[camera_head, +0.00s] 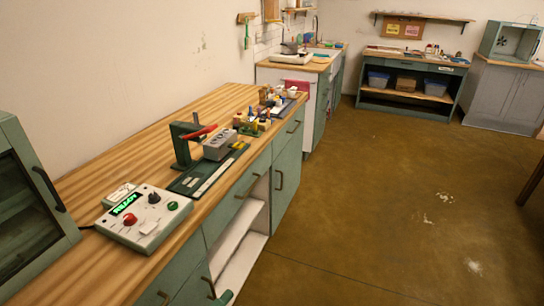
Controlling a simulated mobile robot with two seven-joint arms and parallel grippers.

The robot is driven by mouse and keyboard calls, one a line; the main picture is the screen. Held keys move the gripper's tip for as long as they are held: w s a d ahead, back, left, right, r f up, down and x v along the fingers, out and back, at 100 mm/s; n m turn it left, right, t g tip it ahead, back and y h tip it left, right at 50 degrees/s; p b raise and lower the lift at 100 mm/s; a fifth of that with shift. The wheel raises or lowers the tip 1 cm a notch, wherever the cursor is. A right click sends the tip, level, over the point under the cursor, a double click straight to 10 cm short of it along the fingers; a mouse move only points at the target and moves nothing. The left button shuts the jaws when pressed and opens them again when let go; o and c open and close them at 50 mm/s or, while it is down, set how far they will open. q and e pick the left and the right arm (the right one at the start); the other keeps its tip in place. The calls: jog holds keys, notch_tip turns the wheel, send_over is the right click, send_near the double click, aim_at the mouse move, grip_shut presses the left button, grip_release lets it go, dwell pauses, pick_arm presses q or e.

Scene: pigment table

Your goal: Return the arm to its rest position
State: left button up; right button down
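Neither of my grippers shows in the head view, and no part of my arms can be made out. The wooden counter (95,172) runs along the wall at the left. A white control box (146,216) with a lit green display, a red button and dark knobs sits near its front end. Behind it stand a dark green press with a red lever (186,145), a grey block (219,145) and a dark green strip (206,177).
Several small bottles and blocks (256,122) stand farther along the counter. A green cabinet (32,205) with a dark front is at the left. A workbench with bins (408,84) and a grey cabinet (503,95) stand at the back. The brown floor (390,200) is largely clear.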

pick_arm(q)
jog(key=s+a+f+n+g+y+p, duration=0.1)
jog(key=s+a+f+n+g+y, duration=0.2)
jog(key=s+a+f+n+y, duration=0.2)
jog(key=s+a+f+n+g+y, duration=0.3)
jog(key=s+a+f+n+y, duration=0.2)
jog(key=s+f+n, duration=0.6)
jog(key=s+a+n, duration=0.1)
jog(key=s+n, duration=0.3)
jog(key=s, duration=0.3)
jog(key=shift+p, duration=0.4)
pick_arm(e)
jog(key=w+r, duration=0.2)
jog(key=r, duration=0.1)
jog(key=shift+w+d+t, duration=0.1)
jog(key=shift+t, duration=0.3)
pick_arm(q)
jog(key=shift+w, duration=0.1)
